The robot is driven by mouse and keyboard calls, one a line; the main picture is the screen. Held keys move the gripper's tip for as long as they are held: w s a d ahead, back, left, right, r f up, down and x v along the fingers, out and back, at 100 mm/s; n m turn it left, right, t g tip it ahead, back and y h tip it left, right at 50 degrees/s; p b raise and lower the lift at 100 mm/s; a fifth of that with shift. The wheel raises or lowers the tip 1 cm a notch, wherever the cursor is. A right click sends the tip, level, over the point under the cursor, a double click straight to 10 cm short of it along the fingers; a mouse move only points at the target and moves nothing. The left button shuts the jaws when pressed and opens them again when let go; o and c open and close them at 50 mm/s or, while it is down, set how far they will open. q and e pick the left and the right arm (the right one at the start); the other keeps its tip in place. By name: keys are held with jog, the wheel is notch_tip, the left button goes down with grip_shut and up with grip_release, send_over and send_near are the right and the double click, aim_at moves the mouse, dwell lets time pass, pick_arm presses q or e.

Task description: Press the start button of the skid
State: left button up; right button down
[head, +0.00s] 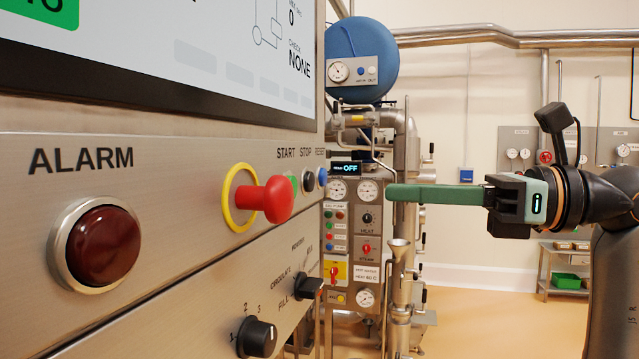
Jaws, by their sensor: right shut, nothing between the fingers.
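The steel control panel (180,170) fills the left side of the head view. Its green start button (294,184) sits under the word START, partly hidden behind the red mushroom button (268,198) with a yellow ring. My right gripper (392,193) comes in from the right with its long green fingers shut and empty. Its tips point left towards the panel face, at about the height of the button row. In the picture a gap separates the tips from the buttons. My left gripper is not in view.
A red alarm lamp (103,245) and black knobs (257,337) are also on the panel. Behind stand pipework, gauges and a blue tank (361,55).

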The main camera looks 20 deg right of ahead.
pick_arm(q)
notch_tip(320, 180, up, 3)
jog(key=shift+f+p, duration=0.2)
jog(key=shift+p, duration=0.9)
pick_arm(e)
jog(key=x, duration=1)
jog(key=shift+w+a, duration=0.2)
jog(key=shift+a, duration=0.05)
